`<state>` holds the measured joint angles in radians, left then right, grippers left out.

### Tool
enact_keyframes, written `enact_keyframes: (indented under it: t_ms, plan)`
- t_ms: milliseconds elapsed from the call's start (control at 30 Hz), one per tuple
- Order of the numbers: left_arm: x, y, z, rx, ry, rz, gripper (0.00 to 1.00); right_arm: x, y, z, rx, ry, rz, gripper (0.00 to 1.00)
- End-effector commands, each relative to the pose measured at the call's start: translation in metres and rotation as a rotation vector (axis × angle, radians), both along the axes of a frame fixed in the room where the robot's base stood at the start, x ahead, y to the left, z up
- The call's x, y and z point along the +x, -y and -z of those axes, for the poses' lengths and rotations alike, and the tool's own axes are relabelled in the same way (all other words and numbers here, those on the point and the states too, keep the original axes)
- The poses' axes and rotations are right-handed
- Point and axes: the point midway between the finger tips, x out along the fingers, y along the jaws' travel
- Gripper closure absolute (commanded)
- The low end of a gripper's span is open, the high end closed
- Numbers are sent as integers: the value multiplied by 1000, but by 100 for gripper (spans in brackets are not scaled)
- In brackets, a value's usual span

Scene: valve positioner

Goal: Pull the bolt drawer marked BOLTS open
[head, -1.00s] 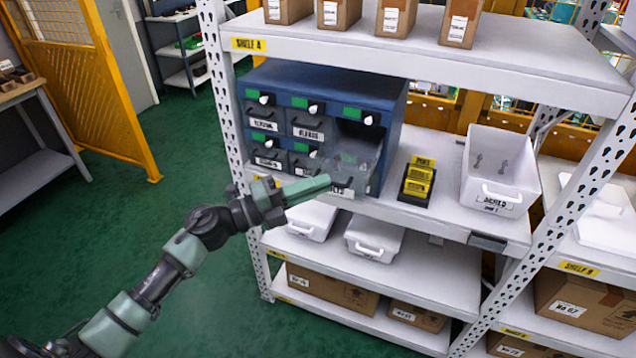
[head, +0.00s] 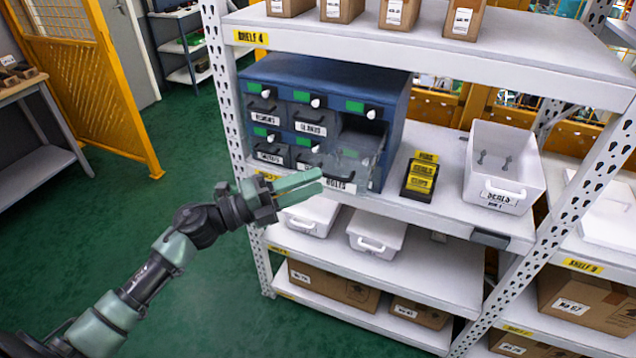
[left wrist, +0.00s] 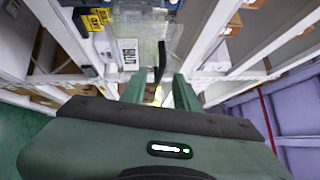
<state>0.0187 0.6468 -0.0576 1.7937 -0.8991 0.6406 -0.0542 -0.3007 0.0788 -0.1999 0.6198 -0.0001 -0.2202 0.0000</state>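The clear drawer marked BOLTS (head: 341,185) stands out from the front of the blue cabinet (head: 325,75), at its right end. A dark opening (head: 362,128) shows above and behind it. My left gripper (head: 321,180) is just in front of the drawer, to the left of its label, with its two green fingers apart. In the left wrist view, the fingers (left wrist: 159,88) are apart with nothing held between them. A dark bar, seemingly the drawer's handle (left wrist: 160,60), shows at and beyond their tips. The drawer's contents cannot be made out. My right gripper is in neither view.
Several other cabinet drawers (head: 309,122) are shut. A black holder with yellow labels (head: 420,177) and a white SEALS bin (head: 502,175) stand to the right on the same shelf. White bins (head: 376,236) sit on the shelf below. Green floor (head: 150,220) is clear at left.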

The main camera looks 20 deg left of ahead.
Motion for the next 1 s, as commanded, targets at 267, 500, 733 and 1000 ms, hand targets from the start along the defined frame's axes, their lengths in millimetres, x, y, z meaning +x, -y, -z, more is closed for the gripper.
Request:
enact_keyframes:
  t_ms: [267, 500, 733, 1000]
  plan:
    - [-30, -33, 11, 2, -2, 0, 69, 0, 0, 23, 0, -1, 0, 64]
    - [-37, -40, 8, 2, 0, 1, 69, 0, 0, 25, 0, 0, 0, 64]
    - [-37, -40, 8, 0, 0, 0, 69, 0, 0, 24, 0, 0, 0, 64]
    - [-32, -47, 18, -28, -29, -27, 69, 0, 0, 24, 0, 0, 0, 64]
